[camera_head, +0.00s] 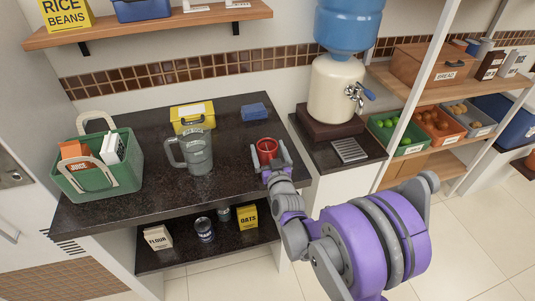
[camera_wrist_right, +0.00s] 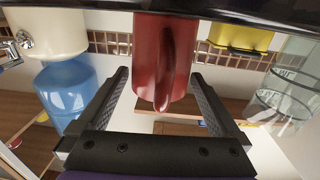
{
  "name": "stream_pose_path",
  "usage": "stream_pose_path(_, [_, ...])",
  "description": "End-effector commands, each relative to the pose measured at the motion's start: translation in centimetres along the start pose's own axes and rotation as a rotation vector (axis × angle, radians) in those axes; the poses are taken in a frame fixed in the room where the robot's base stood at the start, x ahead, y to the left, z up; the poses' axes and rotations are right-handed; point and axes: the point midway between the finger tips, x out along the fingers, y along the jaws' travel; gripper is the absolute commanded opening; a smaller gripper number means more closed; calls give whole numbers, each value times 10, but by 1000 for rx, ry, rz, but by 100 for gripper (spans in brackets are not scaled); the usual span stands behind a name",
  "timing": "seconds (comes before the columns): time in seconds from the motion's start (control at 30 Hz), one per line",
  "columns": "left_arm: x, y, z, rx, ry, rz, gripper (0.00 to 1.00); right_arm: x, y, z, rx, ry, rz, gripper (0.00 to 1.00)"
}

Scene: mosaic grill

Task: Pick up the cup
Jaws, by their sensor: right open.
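The red cup (camera_head: 266,146) stands near the right front edge of the dark counter (camera_head: 232,118). My right gripper (camera_head: 269,160) is open, with one finger on either side of the cup. In the right wrist view, which looks upside down, the red cup (camera_wrist_right: 163,50) hangs from the dark counter edge between the two open fingers of my right gripper (camera_wrist_right: 161,76). Its handle faces the wrist camera. A gap shows beside the cup, and I cannot tell whether either finger touches it. My left gripper is not in view.
A clear pitcher (camera_head: 196,152) stands left of the cup. A green basket (camera_head: 115,178) is on the left. A water dispenser (camera_head: 333,90) stands to the right. A lower shelf (camera_head: 180,258) holds packages.

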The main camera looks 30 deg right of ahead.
Motion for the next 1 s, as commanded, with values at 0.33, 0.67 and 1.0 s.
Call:
stream_pose_path(0.33, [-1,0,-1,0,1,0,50,10,0,0,0,0,0,100])
stream_pose_path(0.67, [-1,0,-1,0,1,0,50,10,0,0,0,-1,0,41])
stream_pose_path(1.0, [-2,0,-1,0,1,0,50,10,0,-2,0,0,0,22])
